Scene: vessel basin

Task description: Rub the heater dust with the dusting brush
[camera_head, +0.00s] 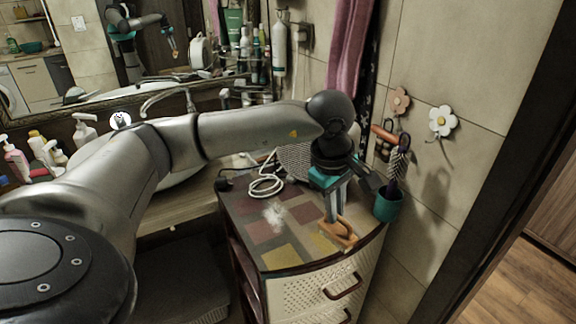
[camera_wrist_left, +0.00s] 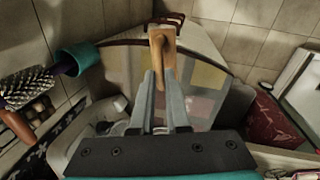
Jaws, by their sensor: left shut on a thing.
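My left gripper (camera_head: 336,218) is shut on the wooden dusting brush (camera_head: 340,236) and holds it by the front right part of the patterned cabinet top (camera_head: 243,207). In the left wrist view the brush (camera_wrist_left: 162,42) sticks out between the fingertips (camera_wrist_left: 160,75). A pale, dust-like patch (camera_head: 275,215) shows on the cabinet top, left of the brush and apart from it. A light, mesh-faced thing (camera_head: 296,160), perhaps the heater, stands behind, partly hidden by my left arm. My right gripper is out of view.
A teal cup (camera_head: 388,205) with a purple-handled hairbrush (camera_head: 397,166) is close to the right of my gripper. A white cable (camera_head: 266,186) lies on the cabinet. Bottles stand by the basin at left. A tiled wall with flower hooks (camera_head: 442,121) bounds the right.

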